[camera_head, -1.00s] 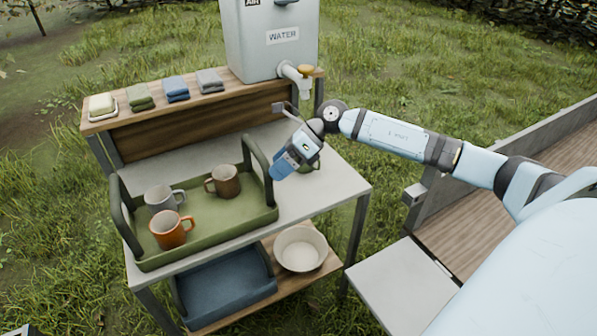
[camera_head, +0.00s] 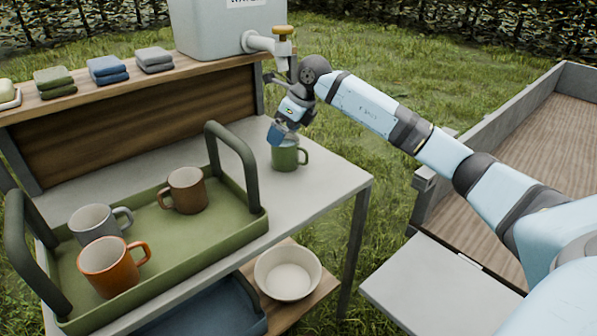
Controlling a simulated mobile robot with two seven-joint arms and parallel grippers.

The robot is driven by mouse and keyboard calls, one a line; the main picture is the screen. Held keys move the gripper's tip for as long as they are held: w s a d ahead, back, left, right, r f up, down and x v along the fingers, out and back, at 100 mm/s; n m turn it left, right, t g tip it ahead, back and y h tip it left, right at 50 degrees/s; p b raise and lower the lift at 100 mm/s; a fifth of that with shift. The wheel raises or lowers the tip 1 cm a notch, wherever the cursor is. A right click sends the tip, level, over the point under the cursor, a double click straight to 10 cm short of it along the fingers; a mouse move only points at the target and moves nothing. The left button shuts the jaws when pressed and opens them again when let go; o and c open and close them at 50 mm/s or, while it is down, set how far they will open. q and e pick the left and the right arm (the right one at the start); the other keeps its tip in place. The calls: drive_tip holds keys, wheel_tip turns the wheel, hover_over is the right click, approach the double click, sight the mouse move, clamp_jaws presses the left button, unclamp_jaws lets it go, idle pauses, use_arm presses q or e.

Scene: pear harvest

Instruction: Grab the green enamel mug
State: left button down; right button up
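The green enamel mug (camera_head: 287,159) stands upright on the grey tabletop, to the right of the green tray. Its handle points right. My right gripper (camera_head: 280,137) comes down over the mug from above, with its blue fingertip part at the mug's rim on the left side. This part covers some of the rim and opening. I cannot tell whether the fingers are apart or closed, or whether they touch the mug. My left gripper is out of view.
The green tray (camera_head: 165,250) with tall handles holds a grey mug (camera_head: 95,223), an orange mug (camera_head: 110,268) and a brown mug (camera_head: 186,190). A water tank tap (camera_head: 283,45) hangs behind my wrist. A cream bowl (camera_head: 287,275) sits on the lower shelf. Tabletop right of the mug is clear.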

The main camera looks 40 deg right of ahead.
sight(291, 136)
drive_tip(key=shift+m+h, duration=0.5)
drive_tip(key=shift+h, duration=0.1)
drive_tip(key=shift+w+d+f+b, duration=0.2)
drive_tip(key=shift+d+f+b, duration=0.4)
drive_tip(key=shift+f, duration=0.2)
drive_tip(key=shift+w+d+f+b, duration=0.2)
drive_tip(key=shift+d+f+b, duration=0.4)
drive_tip(key=shift+f, duration=0.2)
drive_tip(key=b+x, duration=0.1)
drive_tip(key=x, duration=0.3)
drive_tip(key=shift+w+a, duration=0.1)
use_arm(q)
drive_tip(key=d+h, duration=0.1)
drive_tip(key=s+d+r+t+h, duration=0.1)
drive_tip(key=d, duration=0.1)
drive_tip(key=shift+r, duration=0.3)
use_arm(e)
drive_tip(key=shift+r, duration=0.1)
drive_tip(key=c, duration=1.1)
